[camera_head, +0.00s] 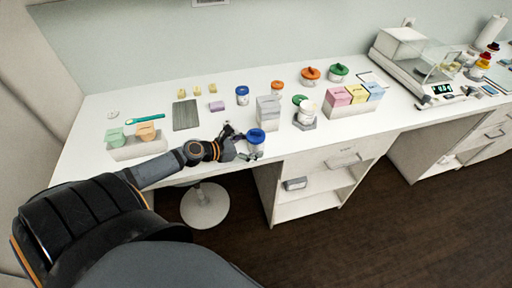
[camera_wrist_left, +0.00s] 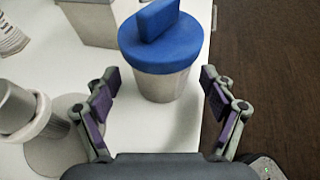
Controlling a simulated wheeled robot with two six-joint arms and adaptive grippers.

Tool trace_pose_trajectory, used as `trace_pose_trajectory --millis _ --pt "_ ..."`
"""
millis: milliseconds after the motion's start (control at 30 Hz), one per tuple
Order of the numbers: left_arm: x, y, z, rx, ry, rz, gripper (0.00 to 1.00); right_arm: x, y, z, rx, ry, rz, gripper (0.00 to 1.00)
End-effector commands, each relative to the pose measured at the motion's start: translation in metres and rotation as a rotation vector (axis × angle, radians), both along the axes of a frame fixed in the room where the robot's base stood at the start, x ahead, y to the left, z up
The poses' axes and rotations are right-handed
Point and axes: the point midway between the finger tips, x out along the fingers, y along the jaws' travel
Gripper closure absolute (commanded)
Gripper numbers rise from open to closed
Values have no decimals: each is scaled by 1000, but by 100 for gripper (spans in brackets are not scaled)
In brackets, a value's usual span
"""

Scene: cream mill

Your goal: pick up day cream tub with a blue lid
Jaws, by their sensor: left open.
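A tub with a blue lid (camera_head: 256,136) stands near the table's front edge. In the left wrist view this tub (camera_wrist_left: 160,85) is upright, with a pale grey body and a raised bar on its blue lid. My left gripper (camera_head: 250,150) is beside it. In the left wrist view the open fingers of my left gripper (camera_wrist_left: 158,88) stand on either side of the tub's near part, with gaps showing on both sides. A second, smaller white tub with a blue lid (camera_head: 242,97) stands farther back. No label is readable on either. My right gripper is out of view.
A grey block-like container (camera_head: 268,110) stands just behind the near tub. A white jar on a grey stand (camera_head: 305,114) and a bin of coloured boxes (camera_head: 352,108) are to the right. The table (camera_head: 225,165) ends close in front of the tub.

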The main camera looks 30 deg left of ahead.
Motion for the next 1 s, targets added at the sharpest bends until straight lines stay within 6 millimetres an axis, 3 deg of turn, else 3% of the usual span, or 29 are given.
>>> trace_pose_trajectory --millis 133,467,1000 --pt "11 -6 -3 -5 -2 2 17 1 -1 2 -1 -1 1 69" --pt "14 -7 -6 -2 4 1 17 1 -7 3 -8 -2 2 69" --pt "14 -7 -6 -3 4 1 90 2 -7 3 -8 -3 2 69"
